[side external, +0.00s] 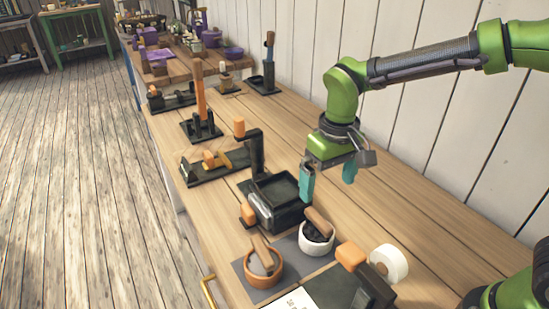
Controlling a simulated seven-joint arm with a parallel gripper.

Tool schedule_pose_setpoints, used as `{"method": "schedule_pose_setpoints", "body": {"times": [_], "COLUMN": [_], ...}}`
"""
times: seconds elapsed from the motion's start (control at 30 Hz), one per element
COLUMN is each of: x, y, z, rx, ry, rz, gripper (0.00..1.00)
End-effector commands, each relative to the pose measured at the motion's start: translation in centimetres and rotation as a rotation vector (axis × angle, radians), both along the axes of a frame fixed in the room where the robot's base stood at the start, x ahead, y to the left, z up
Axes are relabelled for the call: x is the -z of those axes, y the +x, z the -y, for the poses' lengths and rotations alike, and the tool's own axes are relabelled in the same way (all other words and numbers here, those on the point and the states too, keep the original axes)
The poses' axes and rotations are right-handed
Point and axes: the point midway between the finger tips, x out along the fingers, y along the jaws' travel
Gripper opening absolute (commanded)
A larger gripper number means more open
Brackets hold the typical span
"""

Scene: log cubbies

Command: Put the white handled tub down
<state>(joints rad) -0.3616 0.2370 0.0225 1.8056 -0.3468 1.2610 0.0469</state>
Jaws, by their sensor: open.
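The white handled tub (312,247) stands upright on a dark grey mat (289,252), with a brown handle (319,222) tilted across its top and dark contents inside. My gripper (329,184) is open, its two teal fingers apart with nothing seen between them. It hangs above the bench, up and slightly right of the white tub in the picture, and is clear of it.
A terracotta tub (263,269) with a brown handle stands left of the white tub. A black tray (277,199) with an orange-topped post lies behind. A white roll (388,262) on a dark holder is at right. Bare bench (430,240) lies along the wall.

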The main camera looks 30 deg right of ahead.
Motion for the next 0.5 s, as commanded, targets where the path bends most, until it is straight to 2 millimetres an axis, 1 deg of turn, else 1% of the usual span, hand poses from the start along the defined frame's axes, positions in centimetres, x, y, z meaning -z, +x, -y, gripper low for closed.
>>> {"method": "schedule_pose_setpoints", "body": {"times": [0.03,0.17,0.2,0.3,0.4,0.5], "x": [-1.1,-4.3,-5.1,-6.9,-7.8,-8.2], "y": [-0.4,-2.7,-3.7,-6.2,-8.7,-10.7], "z": [0.9,3.9,5.0,7.3,9.1,10.3], "rx": [0.018,0.084,0.109,0.169,0.226,0.274], "ry": [0.018,0.086,0.109,0.162,0.204,0.235], "rz": [0.028,0.131,0.17,0.271,0.373,0.459], "gripper": [1.0,1.0,1.0,1.0,1.0,1.0]}}
